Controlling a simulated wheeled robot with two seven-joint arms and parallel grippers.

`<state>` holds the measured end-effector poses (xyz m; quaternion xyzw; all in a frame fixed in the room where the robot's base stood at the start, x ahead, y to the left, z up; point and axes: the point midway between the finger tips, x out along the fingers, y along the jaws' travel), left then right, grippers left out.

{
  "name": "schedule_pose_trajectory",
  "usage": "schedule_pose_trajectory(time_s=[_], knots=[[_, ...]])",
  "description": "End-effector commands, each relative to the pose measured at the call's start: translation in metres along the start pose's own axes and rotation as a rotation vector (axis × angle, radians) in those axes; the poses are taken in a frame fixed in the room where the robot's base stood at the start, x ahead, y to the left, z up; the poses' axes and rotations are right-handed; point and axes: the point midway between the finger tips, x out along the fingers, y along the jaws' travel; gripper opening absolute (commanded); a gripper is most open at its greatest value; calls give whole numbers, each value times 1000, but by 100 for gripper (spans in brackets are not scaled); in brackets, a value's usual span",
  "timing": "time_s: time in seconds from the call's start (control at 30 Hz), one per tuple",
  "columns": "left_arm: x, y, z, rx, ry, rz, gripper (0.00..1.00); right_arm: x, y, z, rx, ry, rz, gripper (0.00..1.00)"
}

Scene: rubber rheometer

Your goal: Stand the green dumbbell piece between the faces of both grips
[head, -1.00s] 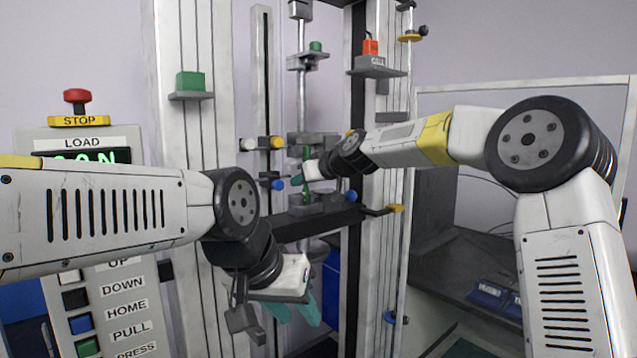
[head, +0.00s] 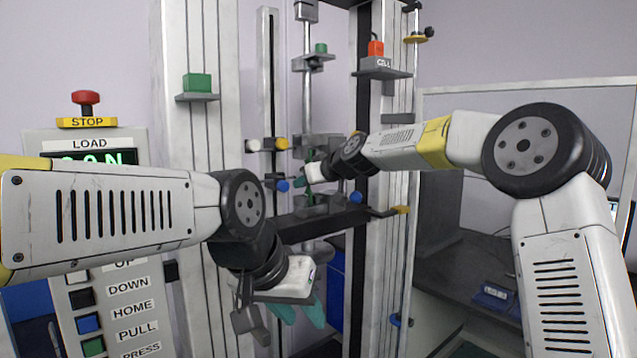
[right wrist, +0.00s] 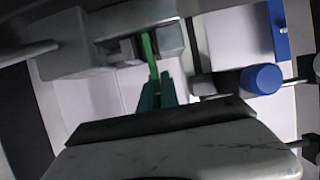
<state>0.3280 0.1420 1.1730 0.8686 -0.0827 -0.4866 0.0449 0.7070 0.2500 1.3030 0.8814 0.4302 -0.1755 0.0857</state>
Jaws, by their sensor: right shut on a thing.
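The green dumbbell piece (right wrist: 152,62) is a thin upright strip in the right wrist view. Its upper end is at the grey block of a grip (right wrist: 165,38); whether it sits between the grip's faces I cannot tell. My right gripper (right wrist: 157,90) is shut on the piece, with its teal fingers around the strip's lower visible part. In the head view my right gripper (head: 303,178) is at the grips in the middle of the frame, and the piece is too small to make out. The lower grip (head: 312,203) shows just below it. My left gripper (head: 300,312) hangs low, its teal fingers apart and empty.
The machine's dark crossbar (head: 305,222) runs below the grips. Blue and yellow knobs flank them, one blue knob (right wrist: 262,79) close to my right gripper. The control panel with a red stop button (head: 87,98) stands at left. A dark bench (head: 460,270) is at right.

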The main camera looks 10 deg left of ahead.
Motion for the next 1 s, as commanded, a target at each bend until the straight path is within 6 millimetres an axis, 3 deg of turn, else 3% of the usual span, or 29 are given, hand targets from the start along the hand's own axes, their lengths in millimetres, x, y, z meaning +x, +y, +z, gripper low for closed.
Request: schedule_pose_trajectory(time_s=[0.27,0.4,0.43,0.77,1.0], knots=[[0,0,0,0,0,0,36,1,0,2,0,-1,-1,0],[0,0,0,0,0,0,36,1,0,2,0,-1,-1,29],[0,0,0,0,0,0,36,1,0,2,0,-1,-1,31],[0,0,0,0,0,0,36,-3,0,1,0,0,0,31],[0,0,0,0,0,0,36,-39,2,0,1,2,4,31]])
